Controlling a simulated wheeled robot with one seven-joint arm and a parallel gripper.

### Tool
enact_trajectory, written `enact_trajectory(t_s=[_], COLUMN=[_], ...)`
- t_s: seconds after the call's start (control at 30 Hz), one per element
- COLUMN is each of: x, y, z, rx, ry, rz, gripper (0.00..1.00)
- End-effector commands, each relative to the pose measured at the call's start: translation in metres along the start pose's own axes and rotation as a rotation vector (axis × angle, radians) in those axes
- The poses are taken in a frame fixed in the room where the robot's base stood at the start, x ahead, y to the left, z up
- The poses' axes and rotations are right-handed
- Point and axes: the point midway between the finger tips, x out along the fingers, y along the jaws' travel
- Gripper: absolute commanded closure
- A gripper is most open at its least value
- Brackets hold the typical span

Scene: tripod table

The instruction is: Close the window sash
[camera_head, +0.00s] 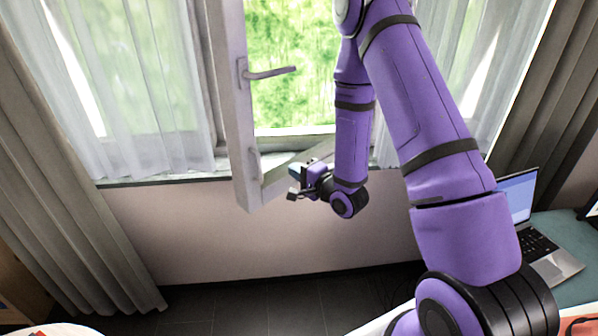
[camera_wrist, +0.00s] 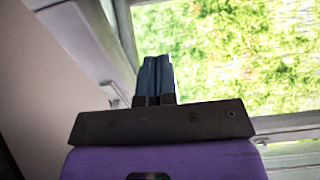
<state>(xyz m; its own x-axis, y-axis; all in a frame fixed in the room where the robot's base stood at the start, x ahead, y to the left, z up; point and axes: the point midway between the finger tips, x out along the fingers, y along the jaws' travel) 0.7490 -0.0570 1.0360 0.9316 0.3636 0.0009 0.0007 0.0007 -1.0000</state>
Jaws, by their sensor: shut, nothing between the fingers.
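The window sash (camera_head: 231,110) is a pale grey frame that stands swung inward into the room, at an angle to the window opening. Its lever handle (camera_head: 270,73) sticks out to the right on its upper part. A second fitting (camera_head: 254,165) sits lower on the same edge. My gripper (camera_head: 295,178) is shut and empty, close to the sash's lower part, on its right in the head view. Whether it touches the sash cannot be told. In the wrist view, my dark fingers (camera_wrist: 154,78) are together, with pale frame parts beyond them. My arm hides part of the window.
Sheer curtains (camera_head: 140,90) and grey drapes (camera_head: 75,190) hang at the sides. A sill (camera_head: 180,178) runs below the window. A laptop (camera_head: 540,240) lies on a teal-topped table (camera_head: 565,285) at right. Dark floor (camera_head: 240,312) shows below the window.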

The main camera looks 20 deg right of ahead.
Motion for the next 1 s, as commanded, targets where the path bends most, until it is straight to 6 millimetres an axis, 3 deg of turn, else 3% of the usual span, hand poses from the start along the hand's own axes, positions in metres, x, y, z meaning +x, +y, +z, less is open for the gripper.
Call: enact_trajectory(t_s=[0.3, 0.5, 0.7, 1.0], x=[0.061, 0.088, 0.1, 0.101], y=[0.0, 0.0, 0.0, 0.0], z=[0.001, 0.001, 0.0, 0.0], rx=[-0.001, -0.001, -0.001, 0.0], ry=[-0.003, -0.003, 0.0, 0.0], rz=[-0.002, 0.0, 0.001, 0.001], gripper=[1.0, 1.0, 1.0, 1.0])
